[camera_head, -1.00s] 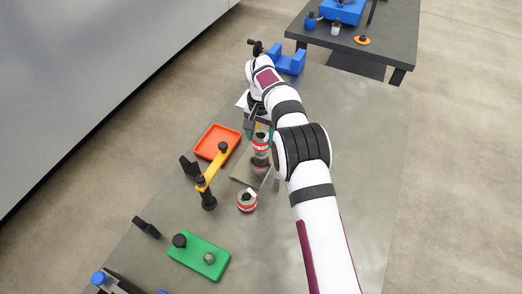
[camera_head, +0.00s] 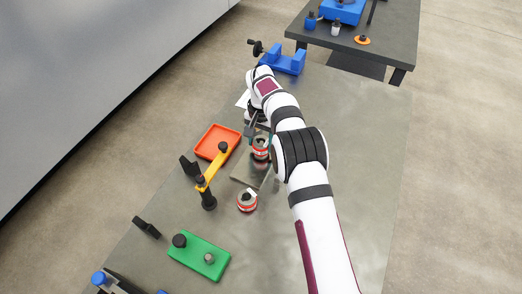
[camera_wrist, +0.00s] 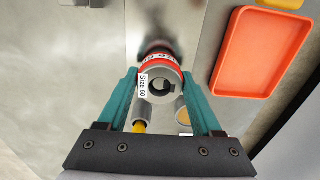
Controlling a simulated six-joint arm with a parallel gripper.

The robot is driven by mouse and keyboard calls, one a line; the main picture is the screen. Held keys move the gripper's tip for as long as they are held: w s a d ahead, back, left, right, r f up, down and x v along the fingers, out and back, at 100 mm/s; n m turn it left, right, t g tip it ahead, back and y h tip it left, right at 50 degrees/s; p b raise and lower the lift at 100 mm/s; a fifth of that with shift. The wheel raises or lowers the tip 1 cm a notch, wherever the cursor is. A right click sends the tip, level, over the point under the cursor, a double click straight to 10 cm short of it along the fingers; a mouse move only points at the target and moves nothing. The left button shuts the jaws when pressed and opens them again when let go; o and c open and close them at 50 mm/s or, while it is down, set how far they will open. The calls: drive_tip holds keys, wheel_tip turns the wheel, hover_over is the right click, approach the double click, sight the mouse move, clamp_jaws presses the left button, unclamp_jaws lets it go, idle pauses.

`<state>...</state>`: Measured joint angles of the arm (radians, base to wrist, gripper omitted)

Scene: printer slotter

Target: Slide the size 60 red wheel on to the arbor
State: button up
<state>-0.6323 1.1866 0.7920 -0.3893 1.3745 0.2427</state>
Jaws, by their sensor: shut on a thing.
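The size 60 red wheel (camera_wrist: 159,78) is a grey, ring-shaped part with a red band and a white "Size 60" label. It is between the teal fingers of my gripper (camera_wrist: 160,98), which is shut on it. In the head view the wheel (camera_head: 261,146) is above or at the metal plate (camera_head: 252,171); I cannot tell if it touches. The wheel's central hole faces the wrist camera. I cannot pick out the arbor with certainty. Two short cylinders, one yellow-tipped (camera_wrist: 140,122) and one tan-ended (camera_wrist: 184,120), show below the wheel in the wrist view.
A second red-banded wheel (camera_head: 247,202) stands in front of the plate. An orange tray (camera_head: 211,154) and a yellow arm on a black post (camera_head: 208,201) are to the left. A green block (camera_head: 185,257) lies nearer. A blue vise (camera_head: 287,62) is behind. The table's right side is free.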

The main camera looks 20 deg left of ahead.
drive_tip(key=shift+f, duration=0.35)
idle(0.6)
drive_tip(key=o, duration=1.4)
wheel_tip(320, 180, up, 16)
drive_tip(key=s+d+r+m, duration=0.1)
drive_tip(key=s+d+r, duration=0.1)
drive_tip(key=d+r, duration=0.75)
drive_tip(key=s+d+r+m, duration=0.1)
drive_tip(key=s+d+m, duration=0.1)
drive_tip(key=s+d, duration=0.85)
drive_tip(key=s+d+f+m, duration=0.1)
drive_tip(key=s+d+f, duration=0.1)
drive_tip(key=s, duration=0.4)
drive_tip(key=s+d+f+y, duration=0.1)
drive_tip(key=s+d+f, duration=0.2)
drive_tip(key=s, duration=0.4)
drive_tip(key=s+d+f+m, duration=0.1)
drive_tip(key=s+d+f, duration=0.1)
drive_tip(key=s+d, duration=0.2)
drive_tip(key=s, duration=0.2)
drive_tip(key=shift+s+d+f+m+y, duration=0.3)
drive_tip(key=shift+s+y, duration=0.05)
drive_tip(key=shift+y, duration=0.05)
